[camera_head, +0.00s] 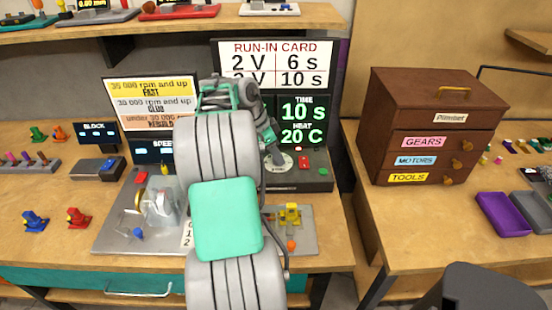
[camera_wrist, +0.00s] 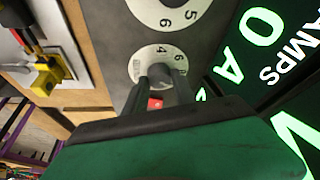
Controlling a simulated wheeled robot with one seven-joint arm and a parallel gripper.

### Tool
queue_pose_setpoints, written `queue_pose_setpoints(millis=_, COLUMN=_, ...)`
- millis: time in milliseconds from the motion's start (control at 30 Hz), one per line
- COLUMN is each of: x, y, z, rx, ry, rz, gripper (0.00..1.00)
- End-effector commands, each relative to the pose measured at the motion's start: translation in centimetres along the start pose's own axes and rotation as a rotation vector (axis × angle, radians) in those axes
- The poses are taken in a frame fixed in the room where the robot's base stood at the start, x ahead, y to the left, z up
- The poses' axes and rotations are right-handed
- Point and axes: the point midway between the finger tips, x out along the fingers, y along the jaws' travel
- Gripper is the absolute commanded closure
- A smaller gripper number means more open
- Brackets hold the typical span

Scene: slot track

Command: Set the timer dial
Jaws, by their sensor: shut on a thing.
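My gripper (camera_head: 277,157) reaches down to the dark control panel (camera_head: 315,180) on the bench; its fingers also show in the wrist view (camera_wrist: 162,76). It is shut on the knob of a small white dial (camera_wrist: 143,60), with figures such as 4 and 6 on its face. The green display (camera_head: 302,120) reads TIME 10 s and HEAT 20 C. The run-in card (camera_head: 275,64) shows 2 V 6 s above 2 V 10 s.
A red button (camera_head: 304,162) sits close to the gripped dial, with a green button (camera_head: 323,171) nearby. My arm hides part of the bench. A yellow fixture (camera_head: 290,213) and a clear container (camera_head: 161,203) stand on the grey plate in front. A brown drawer chest (camera_head: 430,125) stands right.

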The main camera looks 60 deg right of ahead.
Motion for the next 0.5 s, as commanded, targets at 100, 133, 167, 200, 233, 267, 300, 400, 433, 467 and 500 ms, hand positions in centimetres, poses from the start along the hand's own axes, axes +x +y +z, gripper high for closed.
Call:
queue_pose_setpoints(millis=100, x=0.41, y=0.16, z=0.14, rx=-0.101, ry=0.000, rz=-0.043, gripper=1.00)
queue_pose_setpoints(millis=133, x=0.42, y=0.17, z=0.15, rx=-0.127, ry=0.000, rz=-0.054, gripper=1.00)
queue_pose_setpoints(millis=167, x=0.40, y=0.20, z=0.15, rx=-0.154, ry=0.000, rz=-0.065, gripper=1.00)
queue_pose_setpoints(millis=200, x=0.42, y=0.24, z=0.14, rx=-0.189, ry=0.000, rz=-0.079, gripper=1.00)
queue_pose_setpoints(millis=233, x=0.40, y=0.25, z=0.09, rx=-0.214, ry=0.000, rz=-0.090, gripper=1.00)
queue_pose_setpoints(millis=267, x=0.41, y=0.27, z=0.08, rx=-0.241, ry=0.000, rz=-0.101, gripper=1.00)
queue_pose_setpoints(millis=300, x=0.41, y=0.30, z=0.07, rx=-0.276, ry=0.000, rz=-0.115, gripper=1.00)
queue_pose_setpoints(millis=400, x=0.38, y=0.36, z=0.06, rx=-0.365, ry=0.000, rz=-0.151, gripper=1.00)
queue_pose_setpoints(millis=433, x=0.38, y=0.37, z=0.02, rx=-0.389, ry=0.000, rz=-0.162, gripper=1.00)
queue_pose_setpoints(millis=467, x=0.40, y=0.39, z=0.02, rx=-0.417, ry=0.000, rz=-0.173, gripper=1.00)
queue_pose_setpoints(millis=500, x=0.37, y=0.40, z=0.02, rx=-0.453, ry=0.000, rz=-0.188, gripper=1.00)
